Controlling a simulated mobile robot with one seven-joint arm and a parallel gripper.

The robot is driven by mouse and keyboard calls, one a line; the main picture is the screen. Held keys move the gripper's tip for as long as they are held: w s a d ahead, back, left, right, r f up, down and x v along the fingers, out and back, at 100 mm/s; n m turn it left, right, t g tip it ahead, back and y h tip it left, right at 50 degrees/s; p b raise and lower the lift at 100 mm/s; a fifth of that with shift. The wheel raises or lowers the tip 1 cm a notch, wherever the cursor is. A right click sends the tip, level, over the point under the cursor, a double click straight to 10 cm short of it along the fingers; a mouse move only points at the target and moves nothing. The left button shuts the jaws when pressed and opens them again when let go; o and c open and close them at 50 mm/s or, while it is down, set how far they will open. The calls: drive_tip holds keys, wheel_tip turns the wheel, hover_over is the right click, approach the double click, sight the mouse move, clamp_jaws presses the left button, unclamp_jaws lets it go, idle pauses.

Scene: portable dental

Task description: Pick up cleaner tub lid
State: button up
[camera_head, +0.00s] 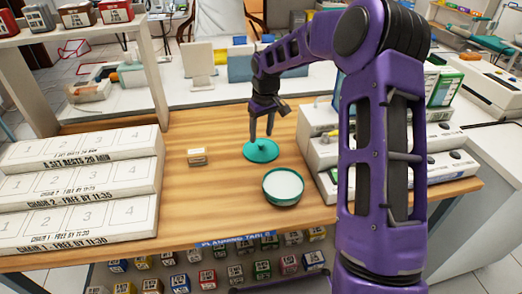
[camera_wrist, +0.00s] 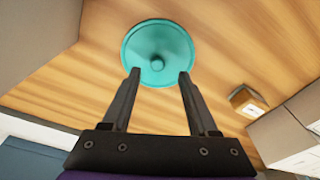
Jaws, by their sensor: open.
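The cleaner tub lid (camera_head: 261,151) is a round teal disc with a small central knob, lying on the wooden table. In the wrist view the lid (camera_wrist: 158,45) shows just past my fingertips, its knob a little beyond them. My gripper (camera_head: 262,137) points down over the lid. In the wrist view my gripper (camera_wrist: 158,75) has its two dark fingers apart with nothing between them. A round teal tub (camera_head: 283,187) with a pale inside stands open in front of the lid, to its right. Whether the fingertips touch the lid cannot be told.
A small box (camera_head: 197,157) sits left of the lid; a box also shows in the wrist view (camera_wrist: 247,100). White stepped trays (camera_head: 75,185) fill the table's left side. Pale stacked units (camera_head: 325,150) stand close on the right.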

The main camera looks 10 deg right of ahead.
sight(261, 144)
drive_tip(key=f, duration=0.4)
drive_tip(key=shift+w+d+b, duration=0.1)
drive_tip(key=shift+w+b, duration=0.2)
drive_tip(key=shift+w, duration=0.05)
drive_tip(key=shift+c, duration=0.3)
clamp_jaws()
